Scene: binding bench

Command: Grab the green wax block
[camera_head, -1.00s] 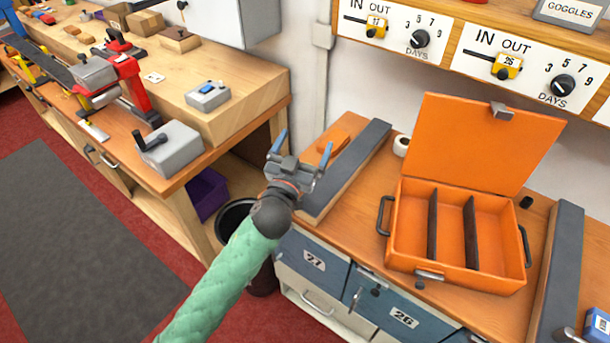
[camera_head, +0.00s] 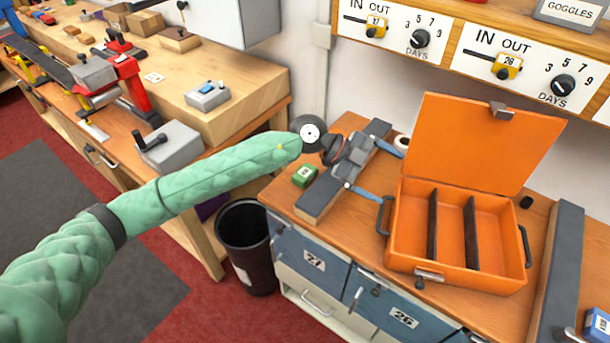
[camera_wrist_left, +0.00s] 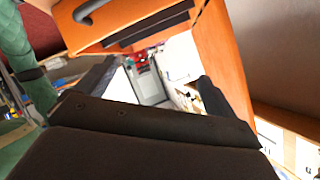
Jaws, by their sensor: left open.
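A small green block (camera_head: 305,176) with a pale label lies on the orange bench top, left of a long grey-topped bar, near the bench's left end. My left gripper (camera_head: 378,171) is open and empty. It hangs over the bar, right of the green block, its blue fingertips pointing right toward the open orange case. In the left wrist view the dark fingers (camera_wrist_left: 158,88) stand apart with nothing between them. The green block does not show in that view. My right gripper is not seen.
The open orange case (camera_head: 450,265) with dark dividers stands right of the gripper; its wall also shows in the left wrist view (camera_wrist_left: 130,22). A white roll (camera_head: 401,142) sits behind the fingertips. A black bin (camera_head: 246,240) stands on the floor left of the bench.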

